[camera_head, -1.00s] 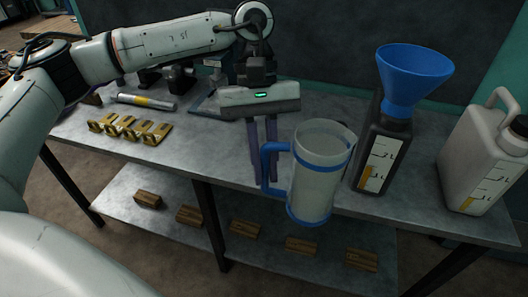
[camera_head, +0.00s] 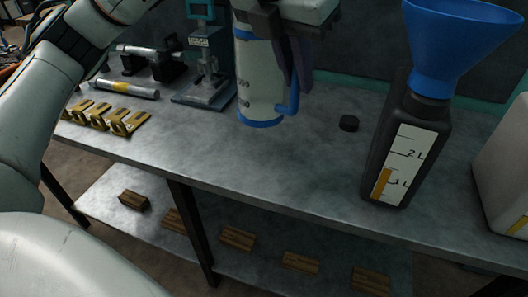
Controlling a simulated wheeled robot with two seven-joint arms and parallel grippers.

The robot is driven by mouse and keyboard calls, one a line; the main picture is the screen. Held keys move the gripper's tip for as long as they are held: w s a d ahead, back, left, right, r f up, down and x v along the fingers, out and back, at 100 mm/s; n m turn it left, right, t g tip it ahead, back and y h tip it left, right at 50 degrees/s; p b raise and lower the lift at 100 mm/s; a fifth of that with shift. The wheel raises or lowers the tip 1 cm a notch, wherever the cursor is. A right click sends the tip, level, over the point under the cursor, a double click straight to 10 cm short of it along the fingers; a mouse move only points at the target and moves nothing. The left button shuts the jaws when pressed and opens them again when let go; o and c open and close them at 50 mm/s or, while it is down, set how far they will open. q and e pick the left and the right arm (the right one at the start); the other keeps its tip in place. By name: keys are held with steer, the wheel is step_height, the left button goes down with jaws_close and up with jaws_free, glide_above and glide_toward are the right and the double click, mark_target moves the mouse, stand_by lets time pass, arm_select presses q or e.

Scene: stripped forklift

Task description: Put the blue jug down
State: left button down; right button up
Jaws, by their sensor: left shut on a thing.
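The blue jug (camera_head: 260,85) is a clear, marked jug with a blue base ring and a blue handle on its right side. It is upright over the back middle of the grey workbench (camera_head: 215,150). My left gripper (camera_head: 298,75) is shut on its handle, and the gripper body hides the jug's top. I cannot tell whether the jug's base touches the bench. My right gripper is not in view.
A black bottle (camera_head: 398,150) holding a blue funnel (camera_head: 455,45) stands right of the jug. A white canister (camera_head: 505,170) is at the right edge. Bare bench lies in front.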

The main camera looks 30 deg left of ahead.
arm_select(q)
step_height(320, 180, down, 9)
steer(key=w+n+b, duration=0.1)
steer(key=n, duration=0.1)
steer(key=shift+a+f+y+b, duration=0.15)
steer(key=shift+f+y+b, duration=0.05)
steer(key=shift+y+b, duration=0.2)
steer(key=c, duration=1.8)
jaws_free()
steer(key=shift+o, duration=0.2)
steer(key=p+v, duration=0.1)
steer(key=v, duration=1.1)
